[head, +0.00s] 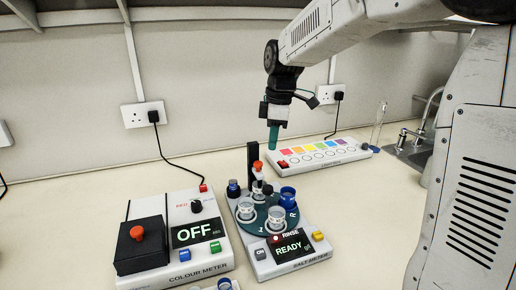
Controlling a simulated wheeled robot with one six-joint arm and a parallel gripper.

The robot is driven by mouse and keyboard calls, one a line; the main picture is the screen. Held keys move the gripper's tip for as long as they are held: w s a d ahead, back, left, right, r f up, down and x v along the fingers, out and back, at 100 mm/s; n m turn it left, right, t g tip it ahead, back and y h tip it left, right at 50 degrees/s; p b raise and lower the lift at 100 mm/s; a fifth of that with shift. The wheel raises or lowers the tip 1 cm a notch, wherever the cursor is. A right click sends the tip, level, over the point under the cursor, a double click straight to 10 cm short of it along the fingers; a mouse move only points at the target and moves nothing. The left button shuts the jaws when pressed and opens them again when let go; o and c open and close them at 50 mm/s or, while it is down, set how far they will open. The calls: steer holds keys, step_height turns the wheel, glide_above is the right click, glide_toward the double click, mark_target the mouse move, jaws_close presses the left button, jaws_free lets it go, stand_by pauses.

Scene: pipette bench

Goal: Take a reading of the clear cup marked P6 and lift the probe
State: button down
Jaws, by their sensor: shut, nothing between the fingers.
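The salt meter (292,258) stands right of centre on the bench, its display reading READY. Its round dark-teal turntable (262,222) carries clear cups, one at the front (276,216), one at the left (246,210) and one at the back (259,196). A blue cup (288,197) sits at the right, by a letter R. The probe, with an orange-red top (257,166), is on a black post (252,155) over the back cup; I cannot tell whether its tip is inside. No P6 mark is readable. My gripper (273,146), with teal fingers, is shut and empty above and behind the meter.
The colour meter (180,268), display OFF, stands to the left with a black red-knobbed box (140,245). A white strip with coloured squares (318,152) lies behind. A glass tube (378,124) and sink (412,150) are at the right. The far-left bench is clear.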

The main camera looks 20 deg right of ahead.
steer(key=r, duration=0.5)
steer(key=shift+s+d, duration=0.1)
steer(key=shift+d, duration=0.1)
steer(key=s+f+m, duration=0.3)
steer(key=s+m, duration=0.4)
steer(key=s, duration=0.8)
steer(key=s+f+m+t+h, duration=0.1)
steer(key=s+f+m, duration=0.2)
steer(key=s, duration=1.3)
steer(key=m, duration=0.3)
steer(key=shift+d+m, duration=0.15)
steer(key=shift+m, duration=0.25)
stand_by(1.7)
